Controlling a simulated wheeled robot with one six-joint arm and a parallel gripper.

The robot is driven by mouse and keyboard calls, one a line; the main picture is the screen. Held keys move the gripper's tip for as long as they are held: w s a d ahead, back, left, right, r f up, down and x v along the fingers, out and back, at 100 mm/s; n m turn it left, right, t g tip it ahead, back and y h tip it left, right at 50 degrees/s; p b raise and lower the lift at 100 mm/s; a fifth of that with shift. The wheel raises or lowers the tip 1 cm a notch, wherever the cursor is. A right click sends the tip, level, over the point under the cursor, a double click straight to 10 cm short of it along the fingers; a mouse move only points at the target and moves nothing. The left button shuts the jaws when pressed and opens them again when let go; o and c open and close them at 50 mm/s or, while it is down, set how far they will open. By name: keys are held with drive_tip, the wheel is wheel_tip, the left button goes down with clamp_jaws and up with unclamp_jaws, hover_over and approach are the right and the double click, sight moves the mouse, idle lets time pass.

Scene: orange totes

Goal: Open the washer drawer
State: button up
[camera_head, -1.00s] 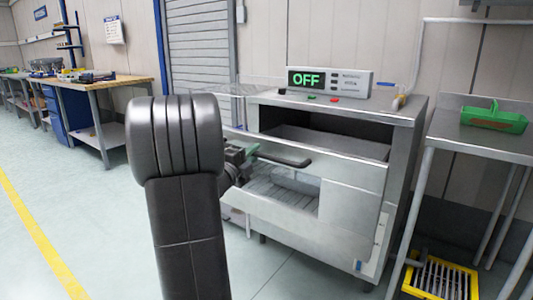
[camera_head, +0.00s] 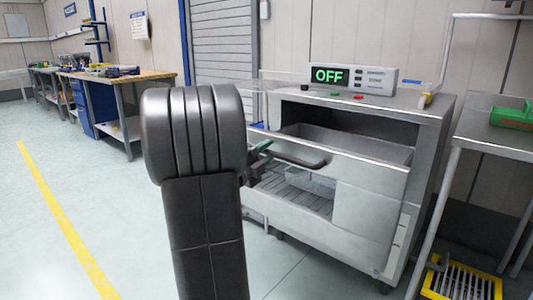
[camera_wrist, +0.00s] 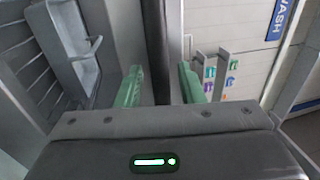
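The washer (camera_head: 425,150) is a grey metal cabinet right of centre in the head view, with a panel reading "OFF" (camera_head: 352,77) on top. Its drawer (camera_head: 370,205) stands partly out, tilted in the picture, with its open top showing inside the cabinet opening. A dark bar handle (camera_head: 300,160) sticks out at the drawer's front. My gripper (camera_head: 258,160) is at the handle's left end, largely hidden behind my arm.
A metal table (camera_head: 490,140) with a green tray (camera_head: 512,117) stands close to the washer's right. Workbenches (camera_head: 120,85) line the far left. The floor at left is clear.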

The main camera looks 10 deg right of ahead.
drive_tip(key=p+v, duration=0.2)
drive_tip(key=v, duration=1.1)
drive_tip(key=shift+s+a, duration=0.2)
drive_tip(key=shift+a, duration=0.15)
drive_tip(key=shift+f, duration=0.15)
drive_tip(key=b+x, duration=0.2)
drive_tip(key=x, duration=1.1)
drive_tip(key=shift+d, duration=0.1)
drive_tip(key=shift+w+d+r, duration=0.2)
drive_tip(key=shift+w+d, duration=0.15)
drive_tip(key=shift+d, duration=0.05)
drive_tip(key=shift+r, duration=0.1)
